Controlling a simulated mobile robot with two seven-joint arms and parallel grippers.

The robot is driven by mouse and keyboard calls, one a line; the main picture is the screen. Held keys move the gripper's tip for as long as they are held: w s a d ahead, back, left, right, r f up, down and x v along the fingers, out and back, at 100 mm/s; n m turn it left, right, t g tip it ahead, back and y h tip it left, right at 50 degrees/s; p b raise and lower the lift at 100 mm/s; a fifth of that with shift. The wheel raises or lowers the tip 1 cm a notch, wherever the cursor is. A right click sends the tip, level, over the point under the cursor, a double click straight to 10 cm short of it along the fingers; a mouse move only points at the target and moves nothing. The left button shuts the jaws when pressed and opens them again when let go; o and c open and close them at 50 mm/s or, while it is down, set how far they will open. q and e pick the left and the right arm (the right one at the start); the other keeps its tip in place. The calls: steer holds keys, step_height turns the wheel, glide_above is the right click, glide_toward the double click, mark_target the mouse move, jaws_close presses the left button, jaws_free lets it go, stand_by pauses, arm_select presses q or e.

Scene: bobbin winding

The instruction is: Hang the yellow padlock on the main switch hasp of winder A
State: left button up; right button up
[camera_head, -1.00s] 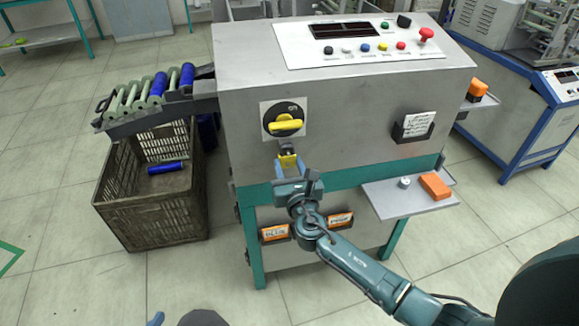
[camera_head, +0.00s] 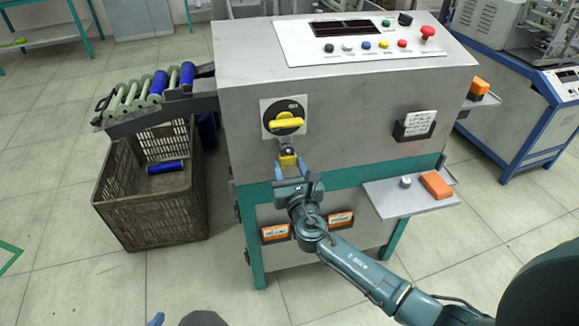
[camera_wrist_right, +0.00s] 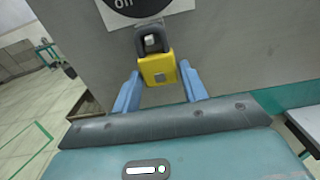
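The yellow padlock (camera_head: 287,161) is at the main switch hasp (camera_head: 287,148), just below the yellow rotary switch (camera_head: 286,122) on the front of winder A (camera_head: 350,110). In the right wrist view the padlock (camera_wrist_right: 158,68) hangs upright with its dark shackle (camera_wrist_right: 151,40) around a small pale piece of the hasp. My right gripper (camera_head: 291,171) is just below the padlock. Its blue fingers (camera_wrist_right: 159,85) stand on both sides of the padlock body with small gaps, so it looks open. My left gripper is not in view.
A small shelf (camera_head: 398,198) with an orange block (camera_head: 436,185) juts out at the right of the winder. A dark crate (camera_head: 130,215) stands on the floor at left under a rack of blue bobbins (camera_head: 158,84). A card holder (camera_head: 414,125) sits on the front panel.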

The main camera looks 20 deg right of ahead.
steer(key=o, duration=0.4)
steer(key=shift+r, duration=0.1)
